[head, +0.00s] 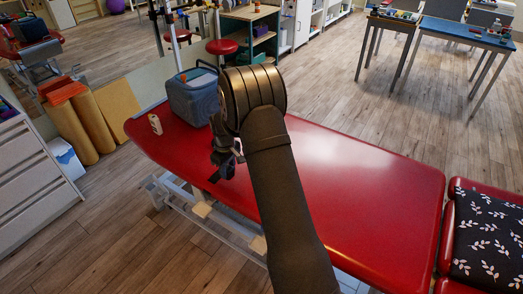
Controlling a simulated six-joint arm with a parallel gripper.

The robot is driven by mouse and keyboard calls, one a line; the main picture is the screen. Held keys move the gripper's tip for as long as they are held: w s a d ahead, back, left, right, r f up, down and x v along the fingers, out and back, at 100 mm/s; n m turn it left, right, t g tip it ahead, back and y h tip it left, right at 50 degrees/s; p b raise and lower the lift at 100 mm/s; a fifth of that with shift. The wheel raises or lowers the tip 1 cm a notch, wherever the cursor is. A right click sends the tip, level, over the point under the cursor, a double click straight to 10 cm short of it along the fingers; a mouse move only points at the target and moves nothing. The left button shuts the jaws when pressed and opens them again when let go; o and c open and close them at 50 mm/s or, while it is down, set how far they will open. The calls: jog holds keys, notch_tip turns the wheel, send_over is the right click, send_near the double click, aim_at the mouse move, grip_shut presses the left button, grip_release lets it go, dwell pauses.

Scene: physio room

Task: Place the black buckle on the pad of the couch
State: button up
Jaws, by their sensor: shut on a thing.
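The couch has a red, glossy pad (350,185) that stretches across the middle of the head view. My gripper (225,161) points down at the pad's near edge, left of my arm. It is shut on a small dark thing, which looks like the black buckle (226,174). The buckle appears held off the pad, by its near edge, but its exact height is hard to tell. My wrist and the dark fingers hide part of it.
The pad right of my arm is bare. A black leaf-patterned cushion (490,235) lies at the far right. Orange rolls (75,120) stand at left.

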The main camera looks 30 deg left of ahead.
jog(key=w+d+r, duration=0.6)
jog(key=w+d, duration=0.4)
jog(key=s+a+f, duration=0.1)
jog(key=a+f, duration=0.1)
jog(key=a, duration=0.1)
jog(key=s+a+f, duration=0.1)
jog(key=a+f, duration=0.1)
jog(key=a, duration=0.2)
jog(key=s+a+f, duration=0.1)
jog(key=a+f, duration=0.2)
jog(key=shift+s+a, duration=0.2)
jog(key=shift+a, duration=0.2)
jog(key=shift+f, duration=2)
jog(key=o, duration=0.6)
jog(key=shift+f, duration=0.15)
jog(key=o, duration=0.4)
jog(key=shift+o, duration=0.2)
notch_tip(320, 180, up, 12)
jog(key=shift+r, duration=0.2)
